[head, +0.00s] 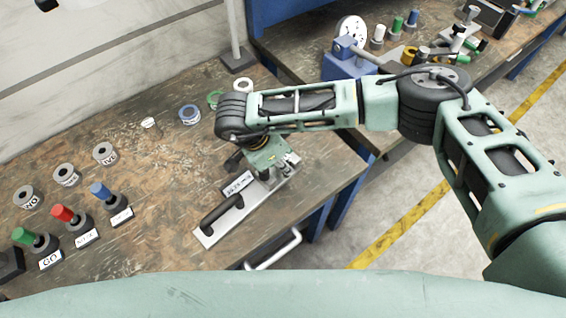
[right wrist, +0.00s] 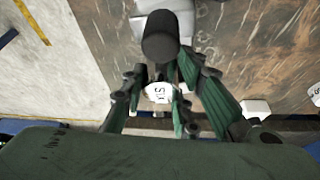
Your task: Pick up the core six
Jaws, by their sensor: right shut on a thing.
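My right gripper (head: 272,160) is low over a silver plate (head: 222,226) at the table's right side. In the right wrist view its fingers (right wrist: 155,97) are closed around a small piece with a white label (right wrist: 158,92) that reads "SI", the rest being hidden. This appears to be the core six. In the head view the gripper and arm hide it. A dark cylinder (right wrist: 160,38) shows just beyond the fingers in the wrist view. My left gripper is not in view.
The plate has a black bar handle (head: 222,212). Labelled grey cores (head: 104,151) and green, red (head: 62,213) and blue-topped pegs stand at the left. Bare wood lies between.

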